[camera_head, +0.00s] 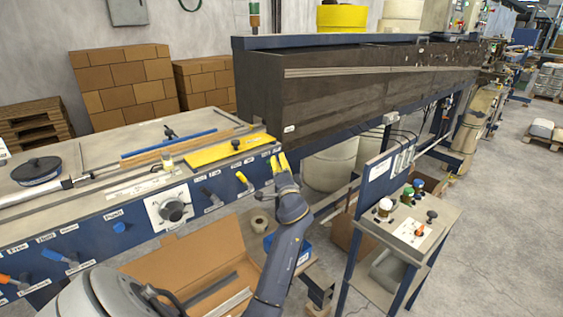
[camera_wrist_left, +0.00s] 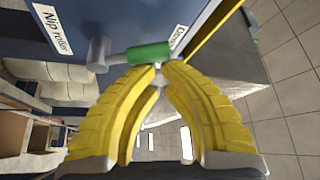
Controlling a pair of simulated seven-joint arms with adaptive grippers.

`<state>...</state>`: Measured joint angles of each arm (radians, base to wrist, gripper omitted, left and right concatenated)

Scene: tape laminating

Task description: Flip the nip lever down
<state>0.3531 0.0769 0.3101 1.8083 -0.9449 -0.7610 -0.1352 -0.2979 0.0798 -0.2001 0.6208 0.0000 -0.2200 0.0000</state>
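The nip lever shows in the left wrist view as a green handle (camera_wrist_left: 148,54) on a grey hub, sticking out sideways from the blue panel beside the "Nip roller" label (camera_wrist_left: 52,28). My left gripper (camera_head: 280,160) is at the right end of the blue front panel in the head view and hides the lever there. In the left wrist view its yellow fingers (camera_wrist_left: 160,70) curve together, tips nearly meeting, right at the green handle. Nothing shows between them; I cannot tell whether they touch the handle. My right gripper is in neither view.
The blue panel (camera_head: 140,218) carries several other levers, including a yellow one (camera_head: 243,180), and a round knob (camera_head: 172,210). A cardboard box (camera_head: 190,262) stands open below it. A control stand (camera_head: 410,225) is to the right of my left arm.

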